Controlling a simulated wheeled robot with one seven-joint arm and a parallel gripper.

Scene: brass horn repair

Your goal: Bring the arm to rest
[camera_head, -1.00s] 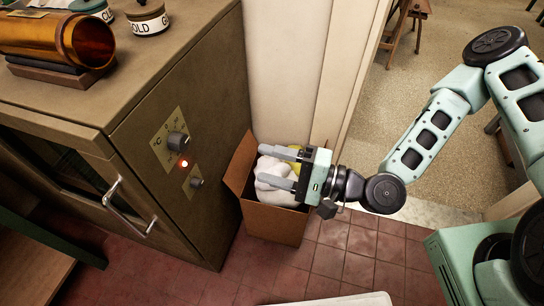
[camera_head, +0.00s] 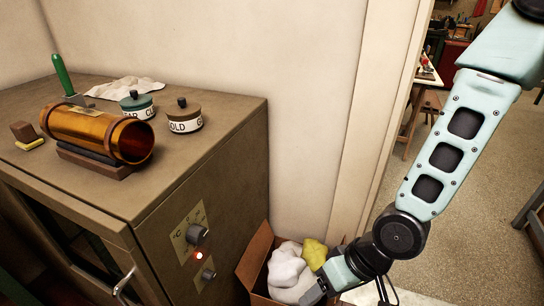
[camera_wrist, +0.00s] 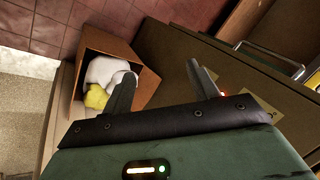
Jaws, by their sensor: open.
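My gripper (camera_wrist: 163,88) is open and empty in the wrist view, its two fingers apart with nothing between them. In the head view my arm hangs down on the right, and my gripper is low near the bottom edge, by the cardboard box (camera_head: 256,248). The fingers are mostly cut off or hidden there. In the wrist view the box (camera_wrist: 104,42) lies beyond the left finger, with white and yellow cloths inside. I cannot tell how far the gripper is from the box.
A brown oven cabinet (camera_head: 165,215) stands at left, its red lamp (camera_head: 199,255) lit. A doorway opens at right.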

